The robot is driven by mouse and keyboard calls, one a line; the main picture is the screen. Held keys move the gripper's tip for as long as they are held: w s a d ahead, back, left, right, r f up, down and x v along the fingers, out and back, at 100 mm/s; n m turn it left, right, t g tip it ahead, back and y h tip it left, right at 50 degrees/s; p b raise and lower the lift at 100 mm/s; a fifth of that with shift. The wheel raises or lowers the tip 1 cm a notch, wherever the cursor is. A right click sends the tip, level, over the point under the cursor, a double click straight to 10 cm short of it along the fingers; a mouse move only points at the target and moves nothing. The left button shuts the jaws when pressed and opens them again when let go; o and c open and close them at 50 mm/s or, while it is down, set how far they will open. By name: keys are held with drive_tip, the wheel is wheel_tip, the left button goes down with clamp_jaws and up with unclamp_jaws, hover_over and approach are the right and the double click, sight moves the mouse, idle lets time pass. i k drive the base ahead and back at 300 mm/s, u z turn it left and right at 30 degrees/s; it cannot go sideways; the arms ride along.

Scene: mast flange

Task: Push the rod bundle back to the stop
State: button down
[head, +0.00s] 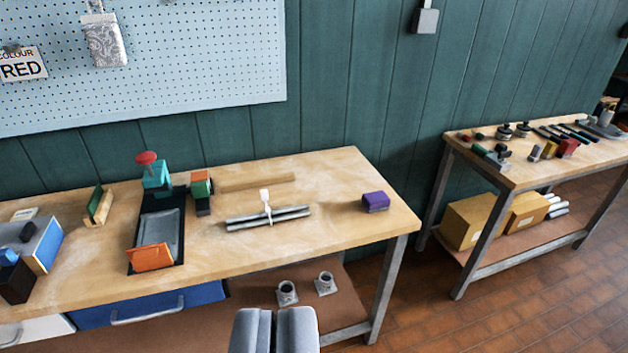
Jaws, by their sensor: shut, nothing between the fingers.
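The rod bundle (285,216) lies on the wooden bench top (330,245), to the right of a black tray. It is a few grey rods side by side, with a white tie (265,201) standing up around its middle. A long wooden strip (258,182), which looks like the stop, lies behind it. A strip of bare bench shows between the two. My gripper (275,318) is at the bottom of the head view, in front of the bench's front edge. Its two grey fingers are shut and empty, apart from the bundle.
A purple block (375,202) sits right of the bundle. Left of it are a black tray (130,262) with an orange plate (151,257) and a green-orange block (201,187). Two flanged pieces (287,293) (326,284) stand on the lower shelf. Bench in front of the bundle is clear.

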sight(268, 213)
drive_tip(key=z, duration=0.35)
drive_tip(key=i, duration=1.4)
drive_tip(key=u, duration=0.35)
drive_tip(key=i, duration=0.7)
drive_tip(key=u, duration=0.5)
